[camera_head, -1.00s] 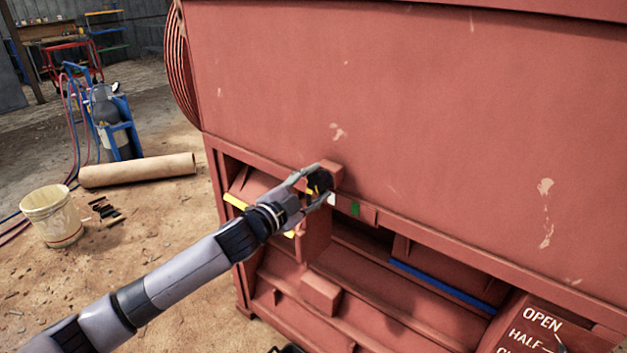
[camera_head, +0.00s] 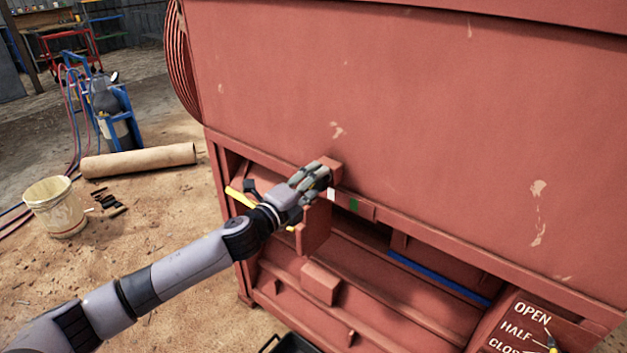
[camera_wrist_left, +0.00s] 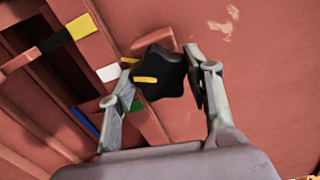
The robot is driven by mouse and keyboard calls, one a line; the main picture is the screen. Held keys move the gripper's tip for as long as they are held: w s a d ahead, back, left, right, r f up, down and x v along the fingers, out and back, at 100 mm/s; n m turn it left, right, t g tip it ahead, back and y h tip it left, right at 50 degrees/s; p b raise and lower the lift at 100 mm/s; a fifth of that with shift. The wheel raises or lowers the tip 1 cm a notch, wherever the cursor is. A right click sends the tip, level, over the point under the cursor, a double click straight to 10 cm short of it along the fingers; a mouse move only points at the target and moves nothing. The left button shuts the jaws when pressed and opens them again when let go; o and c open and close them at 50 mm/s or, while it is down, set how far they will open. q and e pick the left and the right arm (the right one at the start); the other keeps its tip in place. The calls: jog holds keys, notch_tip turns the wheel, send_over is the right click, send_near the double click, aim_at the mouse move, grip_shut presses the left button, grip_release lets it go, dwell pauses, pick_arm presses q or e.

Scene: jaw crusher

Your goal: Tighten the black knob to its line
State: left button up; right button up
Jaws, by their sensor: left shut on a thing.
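The black knob (camera_wrist_left: 160,73) is a lobed knob with a yellow mark on its face, on a red block of the crusher, in the left wrist view. My left gripper (camera_wrist_left: 168,84) is shut on it, one finger on each side. In the head view the same left gripper (camera_head: 316,180) is at the red block (camera_head: 331,170), and its fingers hide the knob. A white mark (camera_wrist_left: 108,73) and a green mark (camera_wrist_left: 107,102) lie on the panel beside the knob. The knob's yellow mark points toward the left finger, roughly toward the white mark's side. My right gripper is not seen.
The red crusher body (camera_head: 420,110) fills the right. A yellow bar (camera_head: 240,197) and a blue strip (camera_head: 440,278) are near the arm. A sign with OPEN and HALF (camera_head: 527,325) is at lower right. A bucket (camera_head: 57,208) and a cardboard-coloured roll (camera_head: 138,161) are on the floor at left.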

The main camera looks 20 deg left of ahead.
pick_arm(q)
jog(key=shift+f+m, duration=0.1)
jog(key=shift+m, duration=0.3)
jog(key=o, duration=1.1)
jog(key=shift+o, duration=0.2)
jog(key=v, duration=1.2)
